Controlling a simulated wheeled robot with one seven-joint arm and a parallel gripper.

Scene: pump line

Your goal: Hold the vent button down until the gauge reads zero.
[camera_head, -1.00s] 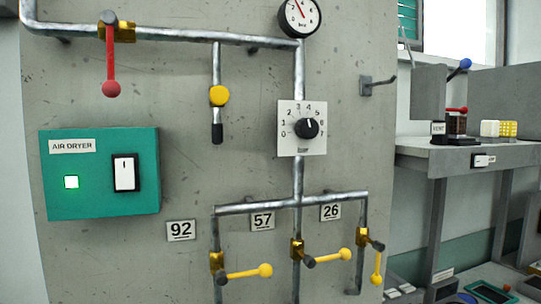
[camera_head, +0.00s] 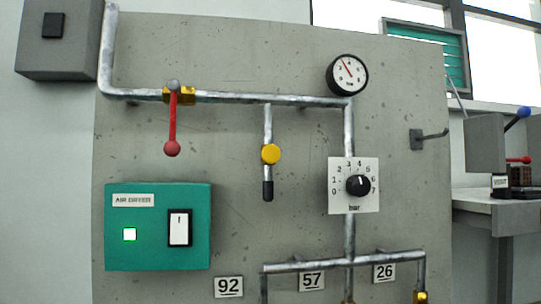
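A round white gauge (camera_head: 347,75) with a black rim sits at the top of the vertical pipe. Its red needle points up and to the left, away from the scale's low end, but the exact figure is too small to read. A yellow round button (camera_head: 270,154), which looks like the vent button, is on a short pipe hanging from the horizontal pipe, with a dark end below it. Nothing touches the button. My gripper is not in view.
A red-handled valve (camera_head: 172,125) hangs down on the horizontal pipe. A teal air dryer box (camera_head: 158,255) has a lit green lamp and a white switch. A regulator dial (camera_head: 358,185) is below the gauge. A hook (camera_head: 428,138) sticks out at right.

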